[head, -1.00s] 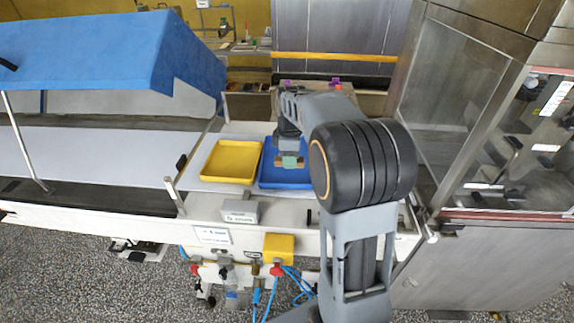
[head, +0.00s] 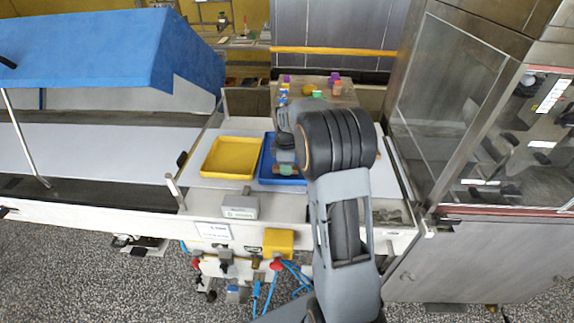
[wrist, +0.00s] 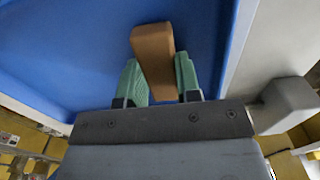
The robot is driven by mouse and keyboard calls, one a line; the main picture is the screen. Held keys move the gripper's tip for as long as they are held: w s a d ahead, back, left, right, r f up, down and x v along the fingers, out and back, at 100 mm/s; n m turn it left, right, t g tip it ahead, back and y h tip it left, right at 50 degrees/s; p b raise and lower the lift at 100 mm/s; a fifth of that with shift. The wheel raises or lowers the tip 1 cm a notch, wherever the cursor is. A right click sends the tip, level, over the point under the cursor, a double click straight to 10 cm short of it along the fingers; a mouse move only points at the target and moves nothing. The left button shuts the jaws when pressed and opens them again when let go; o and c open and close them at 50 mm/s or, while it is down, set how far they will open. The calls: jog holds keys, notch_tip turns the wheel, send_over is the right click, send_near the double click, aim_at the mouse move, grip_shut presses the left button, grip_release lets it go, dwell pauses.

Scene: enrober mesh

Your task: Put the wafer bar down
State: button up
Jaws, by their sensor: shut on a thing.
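The wafer bar (wrist: 154,48) is a brown block. In the wrist view it stands between the two green fingers of my gripper (wrist: 158,72), which is shut on it. Its far end sticks out past the fingertips. The blue tray (wrist: 60,50) lies beneath the bar; I cannot tell whether the bar touches its floor. In the head view my gripper (head: 287,171) is over the front part of the blue tray (head: 267,160), and my arm hides the tray's right side and most of the bar.
An empty yellow tray (head: 230,157) stands just left of the blue one. Small coloured items stand on a brown board (head: 345,98) behind my arm. A glass-sided cabinet (head: 450,100) rises at the right, and a blue cover (head: 100,55) hangs over the belt at the left.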

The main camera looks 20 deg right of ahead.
jog(key=shift+f, duration=0.2)
jog(key=o, duration=0.7)
jog(key=shift+r, duration=0.1)
notch_tip(320, 180, up, 12)
jog(key=s+a+r+m+t, duration=0.25)
jog(key=s+a+m, duration=0.4)
jog(key=s, duration=0.45)
jog(key=s+a+f+m, duration=0.1)
jog(key=s, duration=0.2)
jog(key=s+a+f+m+t, duration=0.1)
jog(key=s+f+m, duration=0.1)
jog(key=s, duration=0.2)
jog(key=s+a+f+m, duration=0.1)
jog(key=s+a+m, duration=0.1)
jog(key=s, duration=0.2)
jog(key=shift+f+m+t, duration=0.25)
jog(key=shift+f+t, duration=0.05)
jog(key=shift+t, duration=0.05)
